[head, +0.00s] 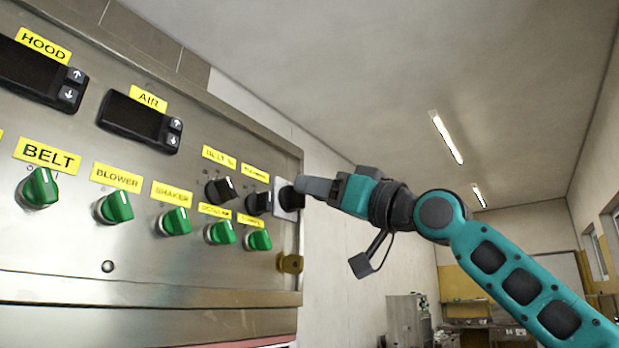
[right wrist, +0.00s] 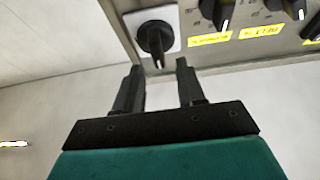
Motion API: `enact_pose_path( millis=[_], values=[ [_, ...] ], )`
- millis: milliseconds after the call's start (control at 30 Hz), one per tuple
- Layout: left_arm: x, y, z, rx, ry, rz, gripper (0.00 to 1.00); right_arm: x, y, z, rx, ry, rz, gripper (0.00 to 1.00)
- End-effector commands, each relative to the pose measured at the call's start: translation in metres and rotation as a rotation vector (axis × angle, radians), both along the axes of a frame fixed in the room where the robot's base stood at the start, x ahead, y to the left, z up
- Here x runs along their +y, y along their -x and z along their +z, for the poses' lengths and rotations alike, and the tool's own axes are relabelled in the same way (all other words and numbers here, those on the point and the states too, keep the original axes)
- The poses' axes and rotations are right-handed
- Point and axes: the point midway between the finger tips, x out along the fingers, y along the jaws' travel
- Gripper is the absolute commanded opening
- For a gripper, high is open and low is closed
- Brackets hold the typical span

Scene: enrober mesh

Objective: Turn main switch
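The main switch seems to be the black rotary knob on a pale square plate (head: 288,198) at the right end of the steel control panel. In the right wrist view the black knob (right wrist: 155,38) sits just beyond my fingertips, its pointer toward the gripper. My right gripper (head: 303,186) reaches in from the right, close to the switch. In the wrist view my right gripper (right wrist: 158,72) is open, its two fingers apart with nothing between them. The knob lies roughly in line with the gap; I cannot tell whether a finger touches it. My left gripper is not in view.
The panel (head: 150,262) carries several green knobs, such as the BELT knob (head: 39,188), and two black knobs, one beside the switch (head: 258,203). A brass latch (head: 290,263) sits below the switch. Free room lies right of the panel; a grey cabinet (head: 408,318) stands far back.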

Motion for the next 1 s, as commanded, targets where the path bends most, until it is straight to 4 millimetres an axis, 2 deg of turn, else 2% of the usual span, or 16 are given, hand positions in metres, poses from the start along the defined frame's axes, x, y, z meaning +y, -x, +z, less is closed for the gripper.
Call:
enact_pose_path(
  millis=[33, 200, 500, 900, 1000],
  values=[
    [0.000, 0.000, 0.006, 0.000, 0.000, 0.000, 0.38, 0.006, -0.004, 0.005, 0.002, 0.001, 0.001, 0.39],
    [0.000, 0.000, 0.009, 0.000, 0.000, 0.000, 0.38, 0.014, -0.010, 0.008, 0.000, 0.000, 0.000, 0.39],
    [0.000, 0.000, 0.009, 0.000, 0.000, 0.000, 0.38, 0.016, -0.012, 0.008, -0.001, 0.001, 0.000, 0.39],
    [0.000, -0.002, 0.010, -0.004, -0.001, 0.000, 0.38, 0.015, -0.012, 0.008, 0.000, 0.000, -0.001, 0.02],
    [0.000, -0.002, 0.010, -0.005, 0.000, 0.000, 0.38, 0.015, -0.012, 0.008, 0.000, 0.000, -0.001, 0.00]
  ],
)
